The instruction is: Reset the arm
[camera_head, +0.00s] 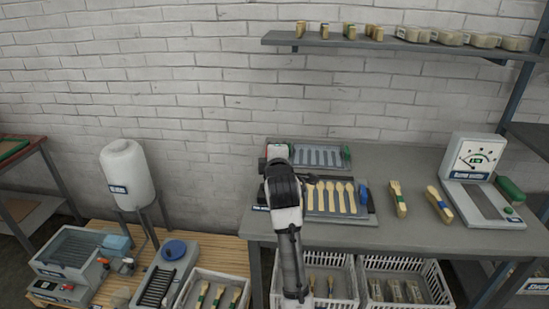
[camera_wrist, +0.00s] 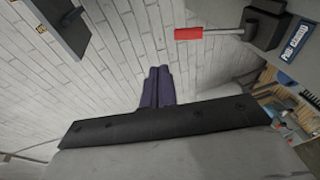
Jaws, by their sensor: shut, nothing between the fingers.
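My arm (camera_head: 290,235) reaches up from the bottom of the head view over the front left part of the grey workbench (camera_head: 420,165). Its dark wrist hides the fingers there. In the wrist view my gripper (camera_wrist: 158,72) shows as two dark purple fingers side by side, pressed together with nothing between them. They point toward the white brick wall (camera_wrist: 135,40) and touch nothing that I can see. A red handle (camera_wrist: 203,33) on a dark labelled block (camera_wrist: 266,28) is to the upper right of the fingers.
A tray of wooden spoons (camera_head: 340,198) lies right of my wrist, with a slotted grey tray (camera_head: 318,156) behind. A shelf (camera_head: 390,43) is above; white crates (camera_head: 405,281) sit below.

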